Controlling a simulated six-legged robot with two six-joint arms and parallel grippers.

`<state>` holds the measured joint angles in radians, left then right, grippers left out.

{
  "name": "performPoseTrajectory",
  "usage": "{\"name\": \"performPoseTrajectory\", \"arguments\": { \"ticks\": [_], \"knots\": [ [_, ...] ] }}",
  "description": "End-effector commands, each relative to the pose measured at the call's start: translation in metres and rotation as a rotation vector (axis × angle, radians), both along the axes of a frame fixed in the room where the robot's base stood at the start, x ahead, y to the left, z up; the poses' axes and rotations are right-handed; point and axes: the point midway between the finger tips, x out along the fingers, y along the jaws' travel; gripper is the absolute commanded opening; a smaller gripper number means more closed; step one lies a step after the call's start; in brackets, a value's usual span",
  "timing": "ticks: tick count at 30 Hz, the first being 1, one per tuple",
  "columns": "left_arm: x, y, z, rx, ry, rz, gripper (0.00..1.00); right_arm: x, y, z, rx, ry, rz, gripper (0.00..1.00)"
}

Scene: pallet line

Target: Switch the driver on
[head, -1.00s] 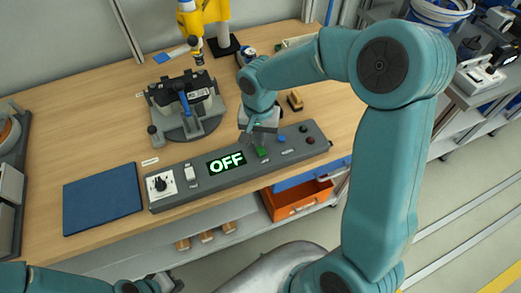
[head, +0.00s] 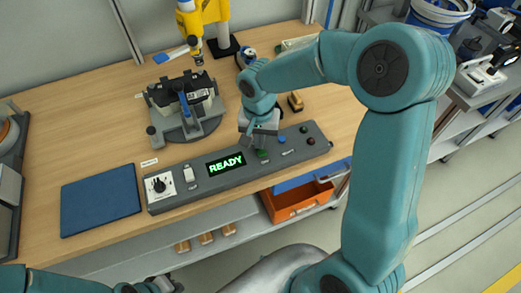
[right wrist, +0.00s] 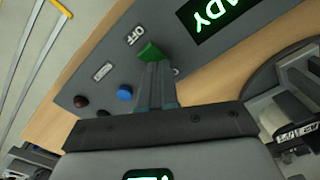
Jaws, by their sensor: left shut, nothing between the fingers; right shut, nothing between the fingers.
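A grey control panel (head: 220,181) lies along the front edge of the bench. Its display (head: 226,164) reads READY in green; part of it shows in the right wrist view (right wrist: 212,12). A green switch (right wrist: 150,52) sits beside a small plate reading OFF (right wrist: 133,36). My right gripper (right wrist: 156,68) is shut and empty, its fingertips right at the green switch; I cannot tell whether they touch. In the head view the right gripper (head: 252,147) partly hides that switch (head: 263,155). My left gripper (head: 167,284) is shut and empty, low at the bottom left, away from the panel.
The panel also carries a black knob (head: 159,185), a white switch (head: 188,173), a blue button (head: 282,140) and a dark red button (head: 310,141). A fixture (head: 184,107) stands behind it, with a yellow arm and hanging tool (head: 198,50) beyond. A blue mat (head: 100,207) lies left.

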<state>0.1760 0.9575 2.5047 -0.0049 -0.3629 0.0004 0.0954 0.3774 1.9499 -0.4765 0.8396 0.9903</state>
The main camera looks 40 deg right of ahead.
Motion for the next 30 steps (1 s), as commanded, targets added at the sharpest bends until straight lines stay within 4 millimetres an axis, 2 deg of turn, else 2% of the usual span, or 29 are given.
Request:
{"name": "performPoseTrajectory", "arguments": {
  "ticks": [21,30],
  "knots": [
    [0.0,0.0,0.044,0.0,0.0,0.0,0.0,0.001,0.0,0.065,0.001,-0.002,0.0,0.0],
    [0.0,0.0,0.043,0.0,0.0,0.0,0.0,0.0,0.0,0.066,0.0,-0.001,0.0,0.0]
  ]
}}
